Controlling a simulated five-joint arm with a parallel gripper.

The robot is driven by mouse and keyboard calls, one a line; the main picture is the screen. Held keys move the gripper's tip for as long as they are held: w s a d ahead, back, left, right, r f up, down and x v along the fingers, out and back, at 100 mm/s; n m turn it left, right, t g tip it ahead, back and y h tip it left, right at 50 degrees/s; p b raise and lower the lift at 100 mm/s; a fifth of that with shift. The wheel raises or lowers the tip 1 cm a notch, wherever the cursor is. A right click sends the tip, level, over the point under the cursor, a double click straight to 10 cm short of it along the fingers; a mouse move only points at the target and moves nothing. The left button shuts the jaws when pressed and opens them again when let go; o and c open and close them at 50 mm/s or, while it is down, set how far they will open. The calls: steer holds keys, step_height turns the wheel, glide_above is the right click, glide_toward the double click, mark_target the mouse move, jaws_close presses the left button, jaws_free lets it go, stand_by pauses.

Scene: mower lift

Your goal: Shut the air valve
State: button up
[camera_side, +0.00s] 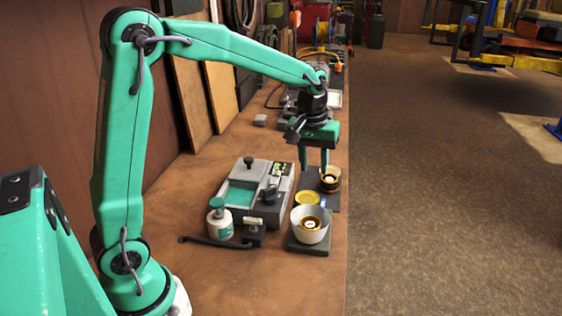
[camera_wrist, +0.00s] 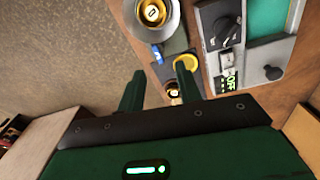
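A grey unit (camera_side: 283,211) with a teal recessed panel stands on the bench. A black pointer knob (camera_wrist: 228,30) sits on its dark face, and shows in the side view (camera_side: 270,192). I cannot tell for sure that this knob is the air valve. A small green display (camera_wrist: 229,78) and the word OFF are near it. A round black knob (camera_wrist: 273,73) is on its lid. My gripper (camera_side: 313,170) is open and empty, fingers down, behind and right of the unit. In the wrist view my gripper (camera_wrist: 160,68) has an amber jar (camera_wrist: 174,97) partly hidden beyond its fingers.
A white bowl (camera_side: 300,232) with a gold-rimmed piece inside stands on a dark pad at the front right. A yellow lid (camera_side: 307,198) lies behind it. The bench edge is close on the right.

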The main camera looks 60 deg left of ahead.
steer(key=n+g, duration=0.1)
steer(key=n, duration=0.1)
glide_above(323, 204)
step_height(323, 204, down, 6)
steer(key=shift+a+f, duration=0.1)
steer(key=shift+f, duration=0.05)
steer(key=shift+f, duration=0.2)
steer(key=shift+f, duration=3.75)
jaws_close()
